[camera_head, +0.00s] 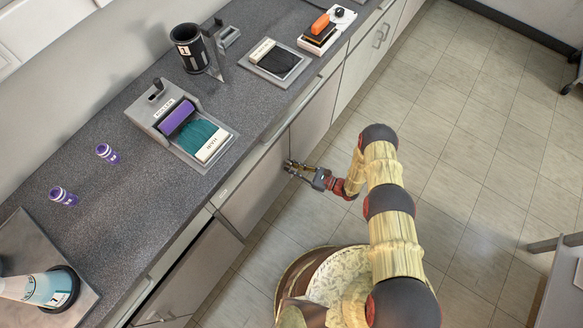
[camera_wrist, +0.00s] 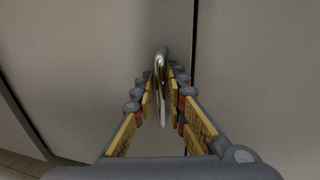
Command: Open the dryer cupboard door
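The grey cupboard door (camera_head: 256,189) is under the counter, to the left of my gripper in the head view. It looks closed; no label on it can be read as the dryer cupboard. In the wrist view the door face (camera_wrist: 90,60) fills the left and middle, with a dark vertical gap at its right edge. An upright metal handle (camera_wrist: 161,62) stands out from it near that gap. My gripper (camera_head: 291,167) is at the door front. Its fingers (camera_wrist: 163,92) stand on both sides of the handle, apart, with narrow space showing beside it. Firm contact is not visible.
The counter (camera_head: 130,225) carries a roller tray (camera_head: 183,128), a black cup (camera_head: 189,48), two purple bottles (camera_head: 108,153) and other items. Another light door (camera_head: 315,110) adjoins to the right. Tiled floor (camera_head: 465,160) is free right of my arm; a table (camera_head: 565,285) stands lower right.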

